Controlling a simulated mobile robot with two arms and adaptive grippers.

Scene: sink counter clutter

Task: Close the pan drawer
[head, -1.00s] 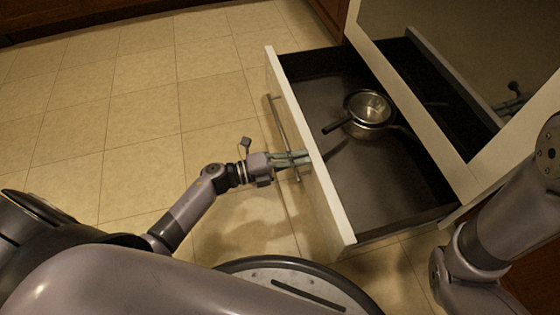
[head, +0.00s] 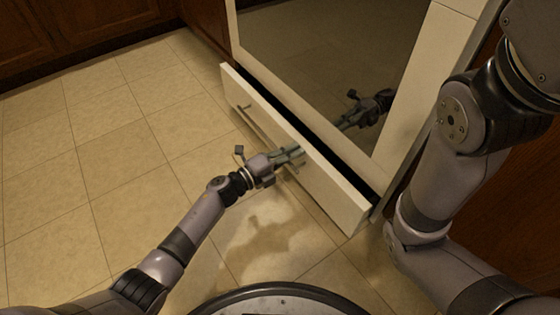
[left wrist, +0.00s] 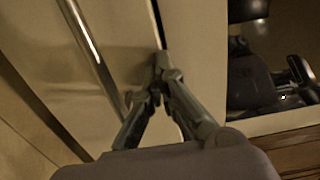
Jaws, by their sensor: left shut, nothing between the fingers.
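The pan drawer (head: 325,181) has a cream front and sits low in the cabinet. It stands out a little, with a narrow dark gap behind its top edge. The pans inside are hidden. A metal bar handle (head: 252,124) runs along the front; it also shows in the left wrist view (left wrist: 92,48). My left gripper (head: 300,152) is shut and empty, with its fingertips at the drawer front near the handle. In the left wrist view the fingertips (left wrist: 161,62) meet by the drawer's top edge; I cannot tell firm contact. My right gripper is out of view.
A dark reflective oven door (head: 310,60) in a cream frame is above the drawer and mirrors my arm. Brown wooden cabinets (head: 60,30) stand at the back left. The tiled floor (head: 90,170) on the left is clear.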

